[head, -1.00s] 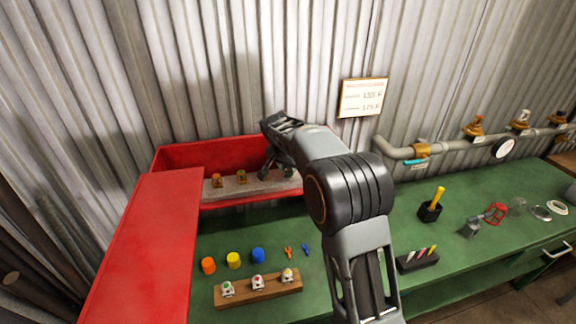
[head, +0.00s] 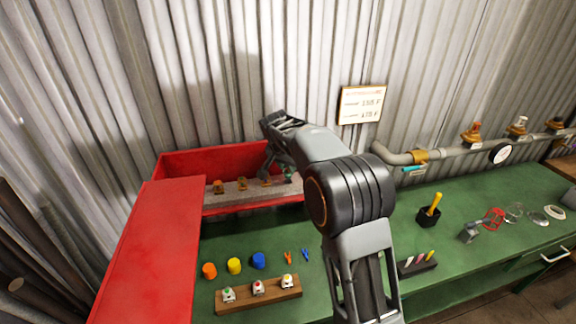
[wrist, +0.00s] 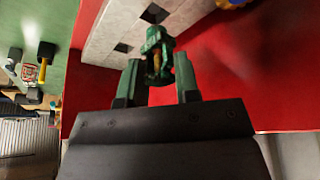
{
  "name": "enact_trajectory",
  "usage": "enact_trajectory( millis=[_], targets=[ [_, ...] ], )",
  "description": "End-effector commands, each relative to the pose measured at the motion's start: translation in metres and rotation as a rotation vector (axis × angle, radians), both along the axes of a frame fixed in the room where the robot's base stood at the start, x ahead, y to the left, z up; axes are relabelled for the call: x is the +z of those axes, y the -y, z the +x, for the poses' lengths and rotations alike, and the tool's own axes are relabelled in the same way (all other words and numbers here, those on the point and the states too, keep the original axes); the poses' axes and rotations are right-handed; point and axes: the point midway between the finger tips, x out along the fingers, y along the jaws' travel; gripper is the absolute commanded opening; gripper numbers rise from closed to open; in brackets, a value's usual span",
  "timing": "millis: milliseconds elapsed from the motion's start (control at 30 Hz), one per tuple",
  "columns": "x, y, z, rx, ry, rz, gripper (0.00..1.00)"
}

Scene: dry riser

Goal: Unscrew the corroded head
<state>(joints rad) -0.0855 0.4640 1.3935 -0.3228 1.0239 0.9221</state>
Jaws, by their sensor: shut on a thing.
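My gripper (wrist: 158,70) is shut on a green corroded head (wrist: 154,42), which shows between the fingertips in the wrist view with a yellowish part in its middle. In the head view the green head (head: 288,178) shows small at the right end of a grey rack (head: 230,196), below my gripper, whose tips are largely hidden by the arm. The rack's square holes show in the wrist view. I cannot tell whether the head touches the rack or sits in a hole.
The rack lies in a red box (head: 200,160) with raised walls. Brass heads (head: 218,187) stand in it. Coloured caps (head: 234,265) and a wooden block (head: 258,296) with several small parts are on the green bench (head: 330,262). A wall pipe (head: 465,145) with several fittings runs at right.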

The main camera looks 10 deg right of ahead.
Motion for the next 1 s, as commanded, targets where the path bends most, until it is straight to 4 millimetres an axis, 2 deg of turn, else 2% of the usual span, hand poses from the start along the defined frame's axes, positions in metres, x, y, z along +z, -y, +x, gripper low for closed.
enact_trajectory(
  millis=[433, 833, 1000],
  targets=[
    [0.005, 0.000, 0.000, 0.000, 0.000, 0.000, 0.01],
    [0.044, 0.000, 0.000, 0.000, 0.000, 0.000, 0.00],
    [0.051, 0.000, 0.000, 0.000, 0.000, 0.000, 0.00]
  ],
)
